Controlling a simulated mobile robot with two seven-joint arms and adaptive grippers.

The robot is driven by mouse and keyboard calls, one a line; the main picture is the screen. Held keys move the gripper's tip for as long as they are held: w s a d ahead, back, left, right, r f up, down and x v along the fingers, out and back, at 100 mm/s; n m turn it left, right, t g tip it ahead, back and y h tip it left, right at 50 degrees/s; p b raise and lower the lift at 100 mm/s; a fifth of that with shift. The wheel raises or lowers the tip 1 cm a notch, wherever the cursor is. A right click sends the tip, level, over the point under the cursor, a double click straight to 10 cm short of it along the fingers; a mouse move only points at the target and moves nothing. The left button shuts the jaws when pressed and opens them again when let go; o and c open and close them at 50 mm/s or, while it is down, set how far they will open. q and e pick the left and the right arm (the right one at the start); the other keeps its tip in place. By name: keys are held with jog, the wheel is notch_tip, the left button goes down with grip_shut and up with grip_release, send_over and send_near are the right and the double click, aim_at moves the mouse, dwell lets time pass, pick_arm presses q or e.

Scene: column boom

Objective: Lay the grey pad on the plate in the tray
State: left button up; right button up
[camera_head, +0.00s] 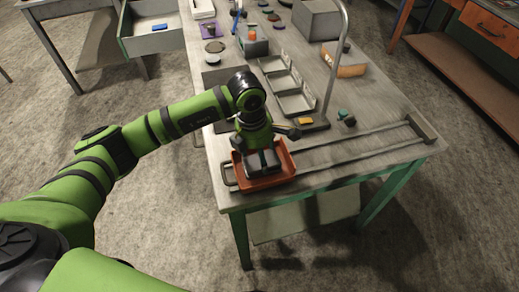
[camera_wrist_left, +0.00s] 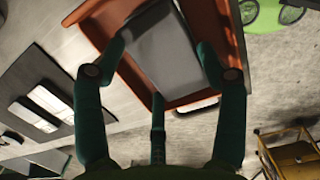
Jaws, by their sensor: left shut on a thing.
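An orange tray (camera_head: 287,163) sits at the near left corner of the workbench, and its walls also show in the wrist view (camera_wrist_left: 228,30). My left gripper (camera_head: 260,152) points down into the tray. In the wrist view my left gripper (camera_wrist_left: 163,55) has its fingers on both sides of the grey pad (camera_wrist_left: 168,55), shut on it. The pad lies within the tray's outline; I cannot tell whether it touches anything below. I cannot make out the plate apart from the pad, which hides much of the tray floor. My right gripper is not in view.
Two rails (camera_head: 360,144) run right from the tray along the bench's front edge. A thin upright pole (camera_head: 336,70) stands behind them, near a yellow block (camera_head: 305,122) and a grey compartment tray (camera_head: 291,88). More small items crowd the back.

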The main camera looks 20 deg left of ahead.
aim_at(255, 158)
pick_arm(q)
jog(key=shift+f, duration=0.25)
jog(key=o, duration=0.9)
jog(key=shift+o, duration=0.2)
jog(key=shift+r, duration=0.15)
notch_tip(255, 158, up, 12)
jog(key=a+b, duration=0.1)
jog(key=b, duration=0.2)
jog(key=shift+s+b, duration=0.4)
jog(key=shift+s, duration=0.05)
jog(key=shift+a, duration=0.1)
